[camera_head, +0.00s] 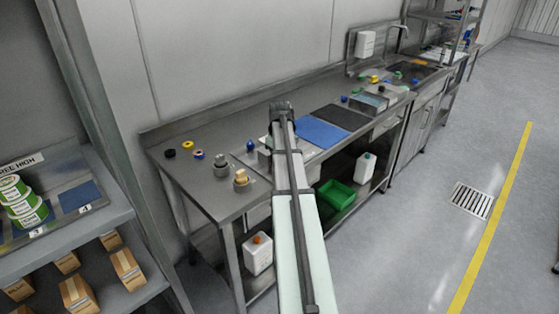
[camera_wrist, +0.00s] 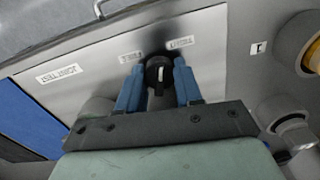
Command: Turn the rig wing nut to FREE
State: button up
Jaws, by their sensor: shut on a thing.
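The wing nut (camera_wrist: 159,66) shows in the wrist view as a black round knob with a white line on its face. It sits on a light metal plate (camera_wrist: 95,52) between two small labels, the left one (camera_wrist: 131,57) seeming to read FREE and the right one (camera_wrist: 180,43) TIGHT, both upside down. The white line points up the picture, roughly between the labels. My gripper (camera_wrist: 159,85) has its blue fingers on either side of the knob, shut on it. In the head view my arm hides the nut.
In the head view, a blue mat (camera_head: 322,132) and a dark mat (camera_head: 341,117) lie right of my arm on the steel bench (camera_head: 205,180). Several small coloured parts stand around the bench. In the wrist view, round fittings (camera_wrist: 292,128) stand close on the right.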

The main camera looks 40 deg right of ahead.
jog(key=shift+n, duration=2.1)
jog(key=o, duration=1)
jog(key=shift+o, duration=0.2)
notch_tip(320, 180, up, 14)
jog(key=shift+f, duration=0.1)
